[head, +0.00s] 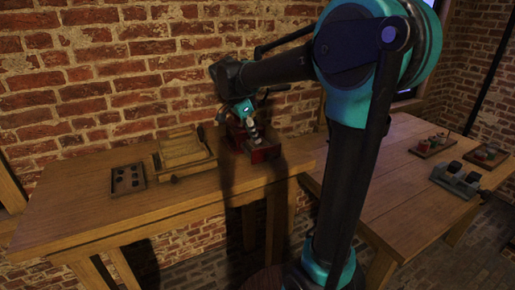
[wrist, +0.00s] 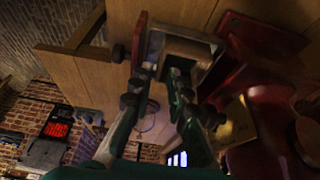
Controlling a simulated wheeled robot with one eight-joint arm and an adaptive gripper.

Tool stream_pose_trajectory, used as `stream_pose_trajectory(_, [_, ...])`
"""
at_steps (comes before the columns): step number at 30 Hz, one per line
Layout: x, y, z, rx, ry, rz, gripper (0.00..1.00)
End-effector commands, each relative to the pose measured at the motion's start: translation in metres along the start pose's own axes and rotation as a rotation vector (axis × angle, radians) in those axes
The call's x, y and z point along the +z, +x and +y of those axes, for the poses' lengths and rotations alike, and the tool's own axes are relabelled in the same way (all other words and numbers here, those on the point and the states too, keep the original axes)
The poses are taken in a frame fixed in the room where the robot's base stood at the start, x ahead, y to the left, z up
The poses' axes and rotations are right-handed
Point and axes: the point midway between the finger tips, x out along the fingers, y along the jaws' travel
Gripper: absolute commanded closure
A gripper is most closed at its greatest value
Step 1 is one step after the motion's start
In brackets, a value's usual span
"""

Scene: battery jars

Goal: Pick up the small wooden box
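My gripper (head: 250,128) is low over the red object at the right end of the left wooden table, in the head view. In the wrist view its two green fingers (wrist: 160,62) are spread, with a gap between them. A small box-like thing with a brown wooden face and a pale grey rim (wrist: 187,50) is at the fingertips. It looks like the small wooden box, but I cannot tell whether the fingers touch it. In the head view my gripper and the dark shadow hide it.
A red object (head: 263,150) stands close beside my gripper. A larger wooden piece (head: 182,152) and a dark tray (head: 127,180) with small round things lie to the left on the table (head: 120,215). A brick wall (head: 100,70) is behind. Another table (head: 400,200) holds trays at right.

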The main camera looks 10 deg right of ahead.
Motion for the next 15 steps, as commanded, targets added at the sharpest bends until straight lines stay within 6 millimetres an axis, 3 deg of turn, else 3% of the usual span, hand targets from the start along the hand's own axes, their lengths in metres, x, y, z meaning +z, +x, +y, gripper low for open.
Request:
stream_pose_trajectory(9, [-0.008, 0.039, -0.004, 0.0, 0.002, 0.0, 0.84])
stream_pose_trajectory(15, [-0.007, 0.052, -0.003, 0.0, 0.0, 0.0, 0.84])
